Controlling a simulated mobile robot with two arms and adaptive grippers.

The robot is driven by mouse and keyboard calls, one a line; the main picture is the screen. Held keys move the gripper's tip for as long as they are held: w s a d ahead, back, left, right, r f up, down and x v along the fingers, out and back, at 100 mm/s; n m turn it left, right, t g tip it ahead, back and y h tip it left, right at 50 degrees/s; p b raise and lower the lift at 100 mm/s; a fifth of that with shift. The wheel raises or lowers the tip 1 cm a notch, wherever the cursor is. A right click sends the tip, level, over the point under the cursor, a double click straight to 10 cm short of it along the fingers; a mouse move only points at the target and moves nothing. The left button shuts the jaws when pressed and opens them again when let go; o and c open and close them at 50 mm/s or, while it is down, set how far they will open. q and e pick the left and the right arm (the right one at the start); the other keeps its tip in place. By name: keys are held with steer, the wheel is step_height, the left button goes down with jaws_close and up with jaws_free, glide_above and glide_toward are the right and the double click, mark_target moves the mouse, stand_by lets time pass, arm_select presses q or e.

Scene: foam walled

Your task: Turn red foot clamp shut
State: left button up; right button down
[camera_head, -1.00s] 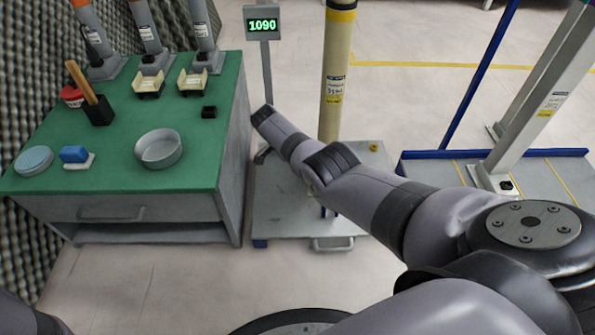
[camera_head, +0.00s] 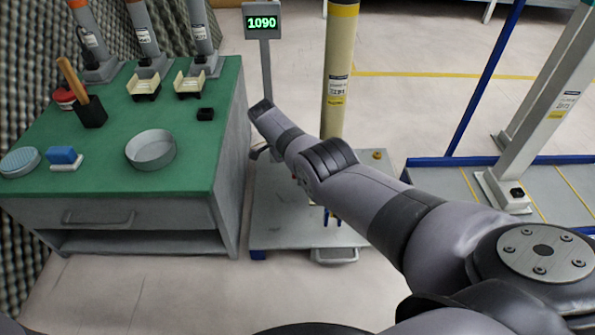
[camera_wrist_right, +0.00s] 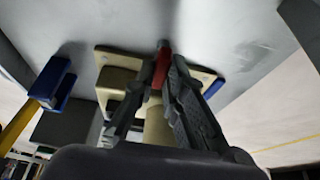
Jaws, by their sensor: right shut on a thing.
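In the right wrist view, my right gripper (camera_wrist_right: 162,75) is shut on the small red foot clamp (camera_wrist_right: 162,62). The clamp sits at a cream plate (camera_wrist_right: 200,76) on a pale grey surface, and the fingers cover part of it. A cream cylinder (camera_wrist_right: 158,128) shows between and behind the fingers. In the head view, a tall cream column (camera_head: 338,75) stands on a grey wheeled platform (camera_head: 285,225). My right arm crosses in front of the platform, and I cannot make out the clamp there. My left gripper is not in view.
A green-topped bench (camera_head: 100,150) with a round dish (camera_head: 151,150) stands close left of the platform. A display post (camera_head: 262,22) reads 1090. A blue-edged platform (camera_head: 455,185) with grey uprights is at right. Floor in front is clear.

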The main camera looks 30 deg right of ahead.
steer(key=shift+s+d, duration=0.1)
steer(key=shift+d, duration=0.05)
steer(key=c, duration=1.6)
jaws_free()
steer(key=shift+c, duration=0.2)
steer(key=shift+w+a+r, duration=0.2)
steer(key=shift+r, duration=0.2)
steer(key=v, duration=0.6)
steer(key=shift+r, duration=0.3)
steer(key=shift+a, duration=0.1)
